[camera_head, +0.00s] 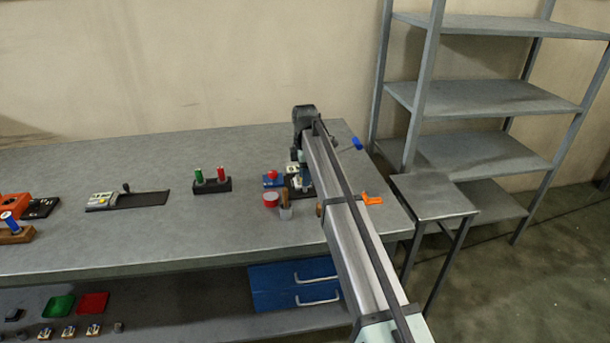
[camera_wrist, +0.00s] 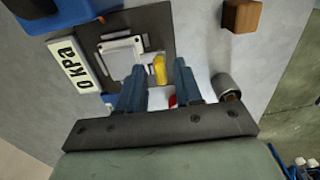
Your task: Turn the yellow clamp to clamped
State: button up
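The yellow clamp (camera_wrist: 160,69) is a small rounded yellow piece in the wrist view, at the right edge of a white square part (camera_wrist: 121,56) on a dark base plate (camera_wrist: 157,20). My gripper (camera_wrist: 160,66) is open, with one blue-grey finger on each side of the clamp in the picture. I cannot tell whether either finger touches it or how far above it they are. In the head view, my arm reaches over the apparatus (camera_head: 296,172) at the table's right end and hides the clamp and most of the gripper.
A grey cylinder (camera_wrist: 226,86) and a brown block (camera_wrist: 241,15) stand close on the right. On the table (camera_head: 110,240), a holder with green and red pieces (camera_head: 211,184) stands further left.

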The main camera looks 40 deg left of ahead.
notch_tip(320, 180, up, 14)
jog(key=shift+f, duration=0.1)
dwell(0.7)
dwell(0.5)
